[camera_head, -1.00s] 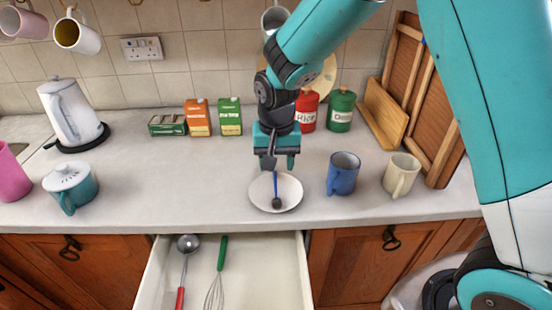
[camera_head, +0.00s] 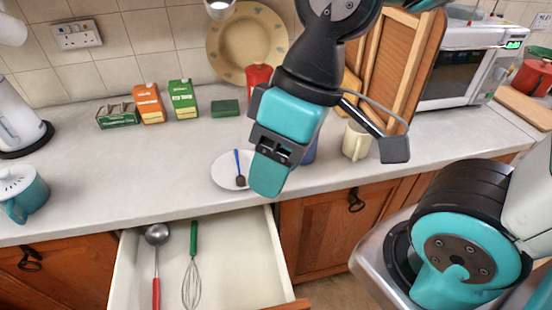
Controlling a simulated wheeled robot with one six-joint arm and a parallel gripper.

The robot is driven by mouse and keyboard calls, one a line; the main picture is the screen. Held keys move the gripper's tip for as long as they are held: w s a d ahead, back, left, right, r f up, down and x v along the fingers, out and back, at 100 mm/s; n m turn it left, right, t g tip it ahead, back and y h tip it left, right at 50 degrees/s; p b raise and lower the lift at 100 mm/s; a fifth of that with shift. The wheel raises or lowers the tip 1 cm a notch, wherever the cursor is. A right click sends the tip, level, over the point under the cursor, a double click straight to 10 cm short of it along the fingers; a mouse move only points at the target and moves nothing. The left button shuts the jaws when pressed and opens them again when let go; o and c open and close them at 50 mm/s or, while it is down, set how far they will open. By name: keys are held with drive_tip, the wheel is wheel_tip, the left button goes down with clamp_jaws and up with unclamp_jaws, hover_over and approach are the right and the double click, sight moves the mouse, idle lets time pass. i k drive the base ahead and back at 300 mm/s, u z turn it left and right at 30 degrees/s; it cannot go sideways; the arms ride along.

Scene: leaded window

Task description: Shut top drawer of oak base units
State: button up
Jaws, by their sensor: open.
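The top drawer (camera_head: 252,262) of the oak base units is pulled open below the worktop. Its white inside shows, and a bit of its wooden front (camera_head: 290,305) shows at the bottom edge. A ladle with a red handle (camera_head: 156,262) and a whisk with a green handle (camera_head: 193,262) lie in it. My gripper (camera_head: 268,178) is open and empty. It appears above the worktop's front edge, up and to the right of the drawer, apart from it. It hides part of the worktop and a blue mug.
A white plate with a blue-handled brush (camera_head: 239,172) lies near the worktop's front edge. A cream mug (camera_head: 356,141) stands to the right. Cartons (camera_head: 149,103), a green sponge (camera_head: 225,108) and a red canister (camera_head: 258,76) stand behind. A closed cupboard (camera_head: 330,225) is right of the drawer.

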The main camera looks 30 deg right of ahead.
sight(239, 260)
drive_tip(key=u, duration=0.25)
drive_tip(key=k, duration=0.35)
drive_tip(key=u, duration=0.65)
drive_tip(key=i, duration=0.45)
drive_tip(key=z, duration=0.85)
drive_tip(key=k, duration=0.75)
drive_tip(key=u, duration=0.55)
